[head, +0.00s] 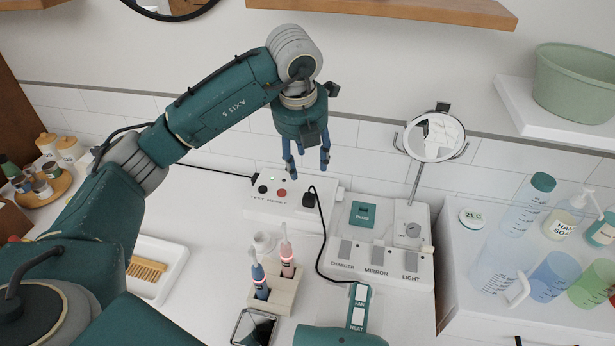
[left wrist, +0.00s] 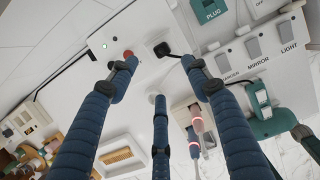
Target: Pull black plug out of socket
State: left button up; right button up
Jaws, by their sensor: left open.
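The black plug (head: 309,199) sits at the right end of the white socket box (head: 262,209), with a black cord running down to the teal hair dryer (head: 345,336). In the left wrist view the plug (left wrist: 163,49) shows beyond the fingertips, its cord passing behind the right-hand finger. My left gripper (head: 308,165) is open and empty. It points downward, above and apart from the plug in the head view. In the left wrist view its blue fingers (left wrist: 160,75) are spread, with the plug seen between two tips. My right gripper is not in view.
A white switch panel (head: 385,225) with a round mirror (head: 435,137) stands right of the plug. Two toothbrushes stand in a wooden holder (head: 275,290) in front. Another black cord enters the box's left end. A wooden shelf (head: 400,12) hangs above.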

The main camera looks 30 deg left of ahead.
pick_arm(q)
jog(key=b, duration=0.3)
send_near(309, 196)
jog(key=r, duration=0.1)
jog(key=p+x, duration=0.3)
jog(key=x, duration=0.7)
jog(key=shift+s, duration=0.1)
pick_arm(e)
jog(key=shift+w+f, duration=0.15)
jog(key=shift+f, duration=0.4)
pick_arm(q)
jog(key=c, duration=1.1)
jog(key=o, duration=1.1)
